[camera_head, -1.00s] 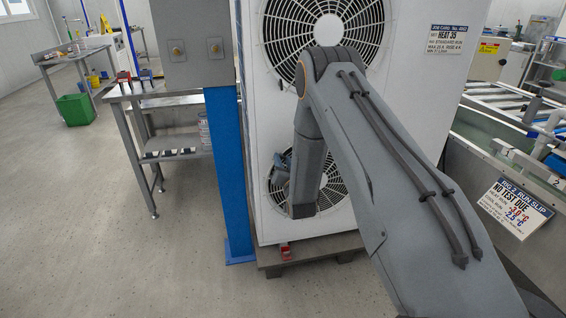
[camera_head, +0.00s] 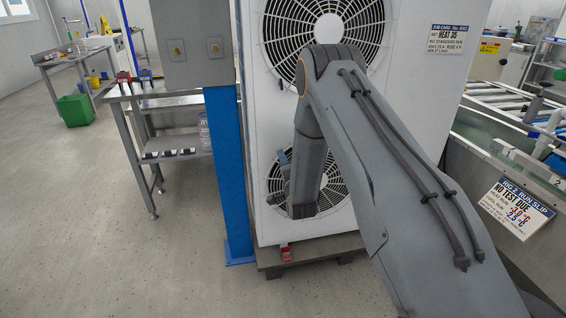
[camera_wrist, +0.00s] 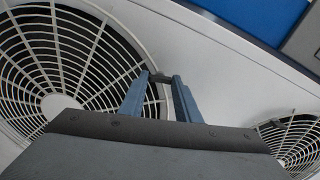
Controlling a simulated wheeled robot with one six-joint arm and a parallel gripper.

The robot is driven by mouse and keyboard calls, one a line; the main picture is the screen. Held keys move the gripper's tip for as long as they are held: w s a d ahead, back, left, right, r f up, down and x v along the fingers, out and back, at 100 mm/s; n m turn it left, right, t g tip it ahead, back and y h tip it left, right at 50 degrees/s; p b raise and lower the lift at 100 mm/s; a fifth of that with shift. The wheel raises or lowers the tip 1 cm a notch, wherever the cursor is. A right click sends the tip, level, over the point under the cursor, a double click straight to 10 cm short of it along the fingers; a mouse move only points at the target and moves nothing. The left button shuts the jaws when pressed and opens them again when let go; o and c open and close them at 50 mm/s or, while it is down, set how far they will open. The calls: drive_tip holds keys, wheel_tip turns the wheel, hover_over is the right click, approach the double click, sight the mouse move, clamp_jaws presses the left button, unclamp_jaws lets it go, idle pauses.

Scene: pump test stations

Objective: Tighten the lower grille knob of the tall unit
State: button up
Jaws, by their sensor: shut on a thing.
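The tall unit (camera_head: 410,110) is a white cabinet with an upper fan grille (camera_head: 345,30) and a lower fan grille (camera_head: 338,190). My arm covers part of both. In the wrist view, the lower grille (camera_wrist: 60,60) fills the left side and the upper grille (camera_wrist: 298,138) shows at lower right. My gripper (camera_wrist: 158,82) has its two blue-grey fingers on either side of a small dark knob (camera_wrist: 160,77) at the lower grille's rim, and is shut on it. In the head view, the knob and fingertips are hard to make out against the lower grille.
A blue post (camera_head: 230,170) and grey box (camera_head: 192,45) stand close left of the unit. A small red object (camera_head: 286,253) sits at its foot on the pallet (camera_head: 320,262). A steel bench (camera_head: 165,100) is farther left.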

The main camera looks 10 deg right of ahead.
drive_tip(key=shift+m, duration=0.8)
drive_tip(key=o, duration=1)
drive_tip(key=shift+o, duration=0.2)
drive_tip(key=shift+s, duration=0.1)
drive_tip(key=s, duration=0.7)
drive_tip(key=shift+s, duration=0.35)
